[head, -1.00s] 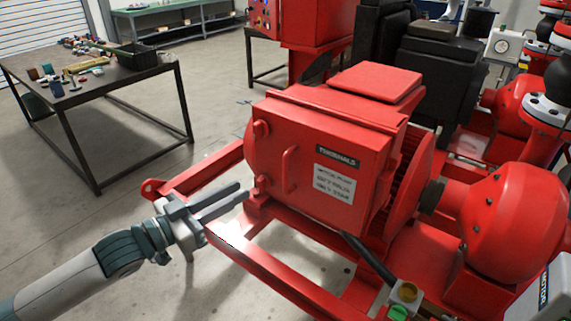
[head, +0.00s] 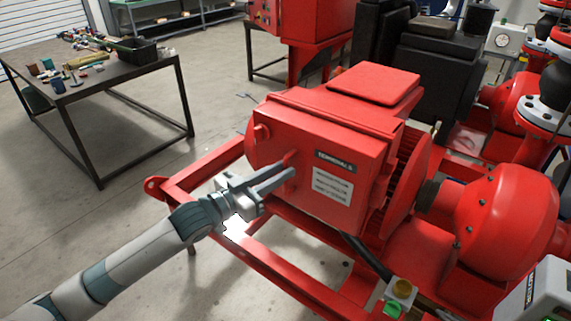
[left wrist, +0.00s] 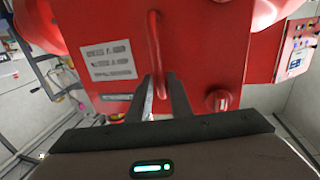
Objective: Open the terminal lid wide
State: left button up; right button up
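The terminal lid (head: 345,150) is the red front plate of the motor's terminal box, with a dark nameplate and a white notice; it looks closed. Its red bar handle (left wrist: 154,40) stands upright off the plate in the left wrist view. My left gripper (head: 291,170) is at this handle and hides most of it in the head view. My right gripper is not in view.
The red skid frame (head: 300,255) runs below the box and my left arm. A red pump casing (head: 507,210) and a dark slanted bar (head: 365,255) are on the right. A table (head: 110,75) with small items stands at left, with open floor between.

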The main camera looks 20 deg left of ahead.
pick_arm(q)
jog(key=shift+x, duration=1.1)
jog(key=shift+c, duration=0.4)
grip_shut()
jog(key=shift+s, duration=0.1)
